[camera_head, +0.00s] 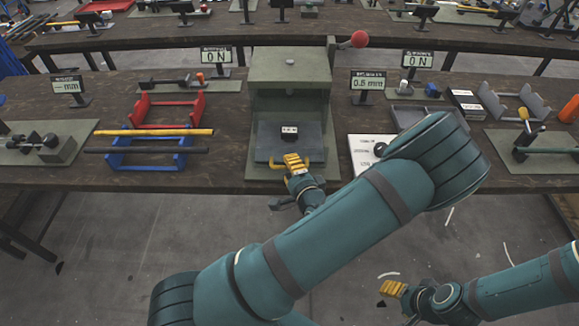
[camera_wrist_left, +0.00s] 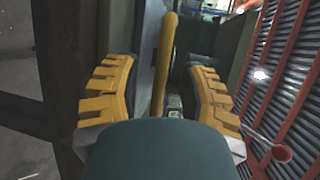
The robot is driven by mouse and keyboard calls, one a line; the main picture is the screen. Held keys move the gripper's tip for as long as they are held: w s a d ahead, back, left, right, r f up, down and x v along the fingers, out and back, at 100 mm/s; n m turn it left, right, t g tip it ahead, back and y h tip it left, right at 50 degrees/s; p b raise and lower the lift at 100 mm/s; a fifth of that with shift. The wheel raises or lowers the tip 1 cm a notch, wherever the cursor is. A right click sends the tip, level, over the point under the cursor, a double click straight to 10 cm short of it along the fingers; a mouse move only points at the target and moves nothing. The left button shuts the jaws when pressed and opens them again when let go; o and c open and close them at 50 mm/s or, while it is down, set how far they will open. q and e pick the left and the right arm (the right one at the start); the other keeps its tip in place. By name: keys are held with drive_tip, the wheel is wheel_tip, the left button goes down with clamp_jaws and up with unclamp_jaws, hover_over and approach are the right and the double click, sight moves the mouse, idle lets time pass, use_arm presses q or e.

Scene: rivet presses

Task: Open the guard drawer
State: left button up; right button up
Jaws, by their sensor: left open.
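The rivet press (camera_head: 290,68) stands on the bench in the middle of the head view. Its guard drawer (camera_head: 262,143) sits low in the press opening, with a small dark-and-white block (camera_head: 289,131) on it. My left gripper (camera_head: 296,162) is at the drawer's front edge. In the left wrist view the yellow fingers (camera_wrist_left: 160,90) are apart, and a yellow bar handle (camera_wrist_left: 166,60) stands between them. I see no clear contact. My right gripper (camera_head: 393,288) hangs low at the bottom right, away from the bench; its jaw gap does not show clearly.
A red-knobbed lever (camera_head: 359,39) rises at the press's right. A white labelled panel (camera_head: 361,151) lies right of the press, partly behind my left arm.

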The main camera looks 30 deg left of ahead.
use_arm(q)
drive_tip(key=v, duration=1.1)
drive_tip(key=shift+s, duration=0.2)
wheel_tip(320, 180, down, 13)
drive_tip(key=s+d+n+g+h, duration=0.2)
drive_tip(key=d+n+g+h, duration=0.15)
drive_tip(key=h, duration=0.45)
drive_tip(key=s+d+n+g+h, duration=0.3)
drive_tip(key=d+n+h, duration=0.3)
drive_tip(key=h, duration=0.2)
drive_tip(key=shift+s+d+f+g+h, duration=0.35)
drive_tip(key=shift+s+h, duration=0.05)
drive_tip(key=shift+s, duration=0.45)
